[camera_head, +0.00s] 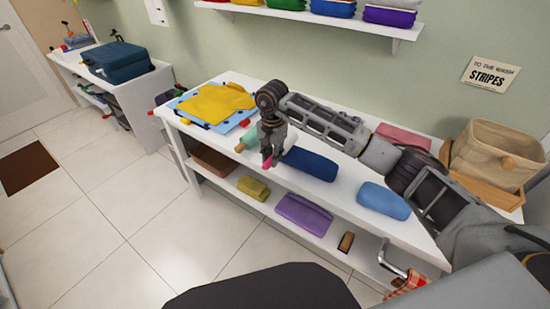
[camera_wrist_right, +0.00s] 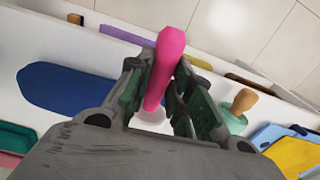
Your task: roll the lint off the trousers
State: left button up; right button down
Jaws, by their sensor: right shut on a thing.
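My right gripper (camera_head: 268,160) is shut on a pink-handled tool (camera_wrist_right: 166,65) above the white bench. The tool looks like the lint roller; a white part shows below its pink handle in the wrist view, but the jaws hide most of it. A dark blue flat cloth (camera_head: 312,165), seemingly the trousers, lies on the bench to the right of the gripper. The cloth also shows in the wrist view (camera_wrist_right: 68,88), left of the jaws. The gripper appears apart from the cloth. My left gripper is out of view.
A yellow cloth on a blue board (camera_head: 212,125) lies at the bench's left end. A teal item with a wooden knob (camera_wrist_right: 240,103) is close to the gripper. A light blue cloth (camera_head: 383,201) and a beige bin (camera_head: 492,155) are to the right.

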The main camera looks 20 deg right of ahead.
jog(key=shift+w+a, duration=0.1)
jog(key=shift+d, duration=0.2)
jog(key=shift+s+d+f, duration=0.1)
jog(key=shift+s+d, duration=0.6)
jog(key=shift+s, duration=0.2)
jog(key=shift+s, duration=0.1)
jog(key=shift+d, duration=0.15)
jog(key=shift+s+d, duration=0.75)
jog(key=shift+s, duration=0.05)
dwell(0.3)
jog(key=shift+s+d, duration=0.85)
jog(key=shift+s, duration=0.05)
